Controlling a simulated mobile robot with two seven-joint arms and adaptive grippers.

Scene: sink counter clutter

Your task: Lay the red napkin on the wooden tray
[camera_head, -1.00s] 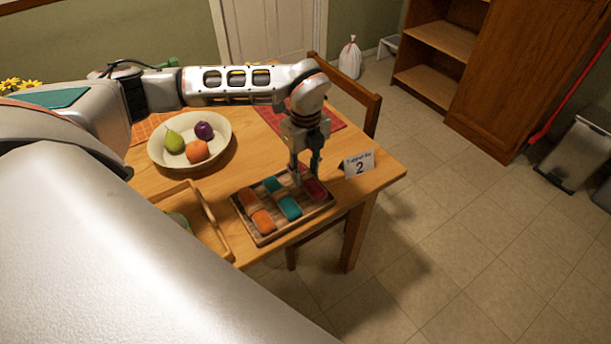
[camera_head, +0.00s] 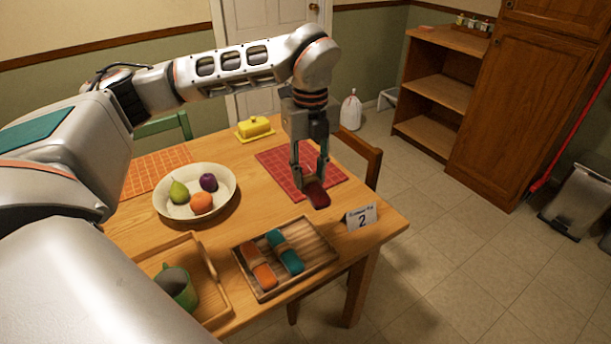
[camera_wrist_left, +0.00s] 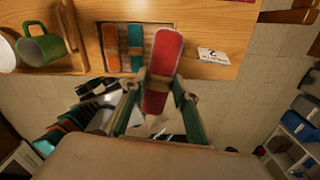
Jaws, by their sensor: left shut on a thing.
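My left gripper (camera_head: 309,172) is shut on the rolled red napkin (camera_head: 318,195) and holds it above the table, beyond the napkin box. In the left wrist view the red napkin (camera_wrist_left: 163,62) sticks out beyond the fingers. The light wooden tray (camera_head: 222,295) stands at the near left of the table, with a green mug (camera_head: 177,288) in it. The darker wooden napkin box (camera_head: 322,245) is to its right and holds an orange napkin (camera_head: 258,267) and a teal napkin (camera_head: 285,252); its right part is empty. My right gripper is not in view.
A white bowl of fruit (camera_head: 228,190) stands behind the tray. A card marked 2 (camera_head: 361,217) stands right of the box. A red placemat (camera_head: 275,160), a yellow butter dish (camera_head: 254,127) and an orange placemat (camera_head: 150,170) lie farther back.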

